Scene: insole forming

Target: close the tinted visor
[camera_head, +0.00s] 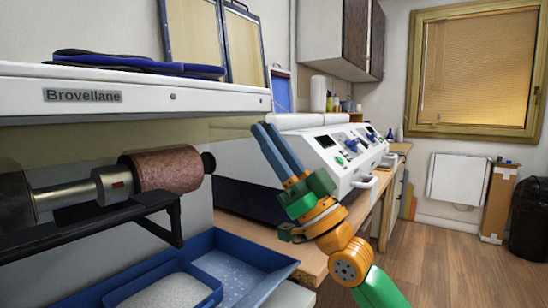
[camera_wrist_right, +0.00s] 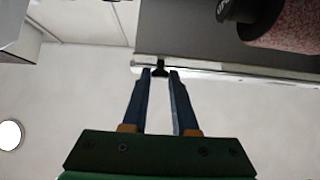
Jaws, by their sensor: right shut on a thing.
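The tinted visor (camera_head: 90,137) shows in the head view as a see-through yellowish panel below the white hood (camera_head: 215,97) of the Brovellane machine. It hangs above the roller, and its far edge is hard to make out. My right gripper (camera_head: 262,130) is at the right end of the visor, with its blue fingers pointing up and left. In the right wrist view, the fingers (camera_wrist_right: 160,76) are shut on a small black grip (camera_wrist_right: 160,69) at a pale edge, which seems to be the visor's handle. My left gripper is out of view.
A reddish-brown roller (camera_head: 168,171) on a metal shaft sits below the visor, above a black bracket (camera_head: 120,215). A blue tray (camera_head: 255,268) lies underneath. A white bench machine (camera_head: 325,155) stands behind my right arm.

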